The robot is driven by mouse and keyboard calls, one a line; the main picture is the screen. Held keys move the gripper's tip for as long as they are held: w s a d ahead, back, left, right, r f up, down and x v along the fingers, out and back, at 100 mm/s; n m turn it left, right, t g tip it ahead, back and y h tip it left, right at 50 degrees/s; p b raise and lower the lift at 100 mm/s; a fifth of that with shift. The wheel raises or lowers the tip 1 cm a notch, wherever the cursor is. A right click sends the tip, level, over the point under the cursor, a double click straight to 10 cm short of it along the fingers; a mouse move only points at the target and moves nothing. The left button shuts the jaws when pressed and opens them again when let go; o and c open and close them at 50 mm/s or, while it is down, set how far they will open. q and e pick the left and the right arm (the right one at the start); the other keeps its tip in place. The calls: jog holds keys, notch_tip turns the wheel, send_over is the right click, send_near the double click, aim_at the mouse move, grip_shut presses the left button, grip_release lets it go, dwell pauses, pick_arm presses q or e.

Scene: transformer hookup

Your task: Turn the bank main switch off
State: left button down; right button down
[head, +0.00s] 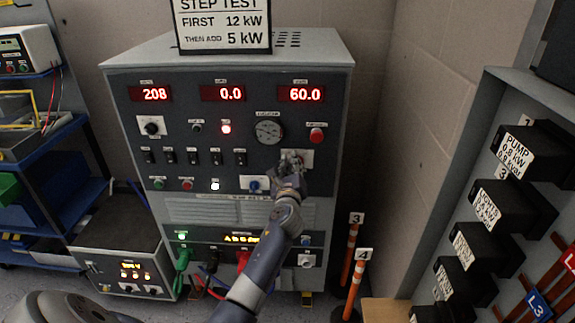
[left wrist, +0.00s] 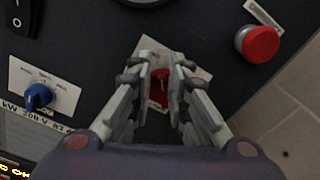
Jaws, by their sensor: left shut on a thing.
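My left gripper (head: 290,163) is at the right side of the load bank's front panel (head: 330,205). It is shut on a red rotary knob, which I take to be the bank main switch (left wrist: 163,92). In the left wrist view my left gripper (left wrist: 161,80) has a finger on each side of the knob. The knob sits on a tilted-looking white plate (left wrist: 149,48), whose corner also shows in the head view. The fingers hide most of the plate's markings and the knob's exact setting. My right gripper is not in view.
A red push button (head: 316,135) is just above right of the gripper, and a blue knob (head: 254,185) is to its left. Displays read 208, 0.0 and 60.0. Orange-striped posts (head: 350,250) and black labelled boxes (head: 515,155) stand to the right.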

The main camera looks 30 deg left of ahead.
pick_arm(q)
jog(key=shift+s+a+n+b, duration=0.2)
jog(key=shift+a+n, duration=0.25)
jog(key=shift+n, duration=0.45)
jog(key=shift+s+a+n+b, duration=0.1)
jog(key=shift+a+n+b, duration=0.25)
jog(key=shift+n, duration=0.55)
jog(key=shift+a, duration=0.1)
jog(key=shift+f, duration=0.1)
jog(key=c, duration=1.8)
grip_release()
jog(key=o, duration=0.5)
jog(key=shift+s+a+y, duration=0.15)
jog(key=shift+a+y, duration=0.05)
jog(key=shift+y, duration=0.1)
jog(key=shift+o, duration=1)
jog(key=shift+w+d+f, duration=0.15)
jog(key=shift+w+d, duration=0.2)
jog(key=shift+w, duration=0.1)
